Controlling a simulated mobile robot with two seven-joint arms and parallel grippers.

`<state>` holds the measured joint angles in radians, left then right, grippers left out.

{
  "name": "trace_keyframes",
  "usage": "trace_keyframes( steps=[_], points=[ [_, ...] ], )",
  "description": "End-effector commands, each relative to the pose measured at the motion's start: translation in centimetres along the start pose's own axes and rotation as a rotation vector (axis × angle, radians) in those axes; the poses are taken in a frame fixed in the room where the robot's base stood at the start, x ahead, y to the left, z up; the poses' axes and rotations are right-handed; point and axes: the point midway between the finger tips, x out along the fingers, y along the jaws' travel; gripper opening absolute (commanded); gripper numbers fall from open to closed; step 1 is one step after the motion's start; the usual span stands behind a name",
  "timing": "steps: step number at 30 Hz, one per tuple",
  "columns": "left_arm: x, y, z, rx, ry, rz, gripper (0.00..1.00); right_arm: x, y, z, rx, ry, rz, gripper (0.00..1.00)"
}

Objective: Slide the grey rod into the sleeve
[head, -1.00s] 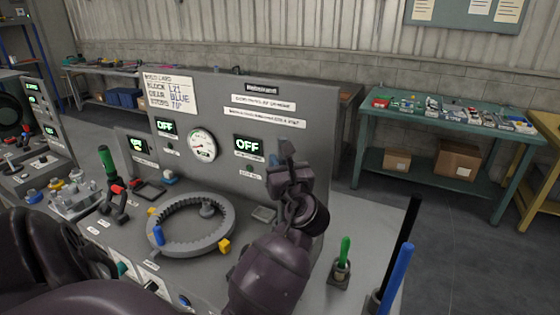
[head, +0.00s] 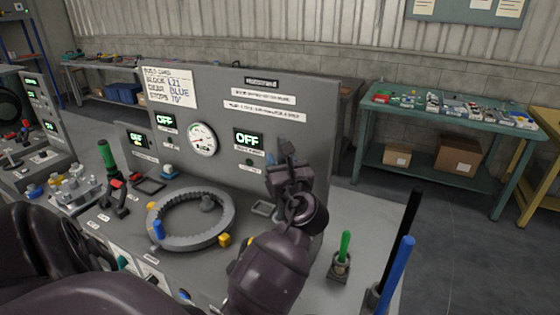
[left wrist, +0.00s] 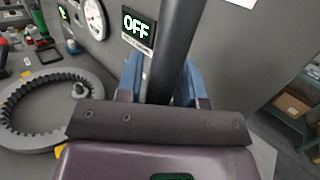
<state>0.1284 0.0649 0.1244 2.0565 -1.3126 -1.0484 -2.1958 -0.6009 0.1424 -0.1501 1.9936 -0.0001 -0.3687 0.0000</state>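My left gripper (head: 287,160) is in front of the grey panel, right of the lit OFF displays. In the left wrist view its two blue fingers (left wrist: 164,84) stand either side of a dark grey rod (left wrist: 176,50). The rod looks gripped between them and runs up out of the top of that view. In the head view only a short dark piece shows at the gripper, and the rod is hard to make out. I cannot pick out the sleeve for certain in either view. My right gripper is not in view.
A green rod (head: 344,245), a black rod (head: 409,222) and a blue rod (head: 397,272) stand upright at the right. The upright panel (head: 310,140) is close behind my gripper.

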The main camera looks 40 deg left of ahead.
Motion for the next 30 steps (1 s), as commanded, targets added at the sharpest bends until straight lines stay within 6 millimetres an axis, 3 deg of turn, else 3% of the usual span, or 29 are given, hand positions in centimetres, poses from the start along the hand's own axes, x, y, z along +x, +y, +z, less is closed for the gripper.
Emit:
trace_keyframes(
  steps=[3,14,30],
  points=[
    [0.0,0.0,0.0,0.0,0.0,0.0,0.51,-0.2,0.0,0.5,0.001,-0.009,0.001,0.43],
    [-0.6,0.0,-0.1,0.001,0.002,-0.001,0.51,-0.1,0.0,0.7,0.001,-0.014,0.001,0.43],
    [-9.1,0.0,-0.2,0.0,0.004,-0.001,0.51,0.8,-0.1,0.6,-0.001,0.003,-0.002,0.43]
  ],
)
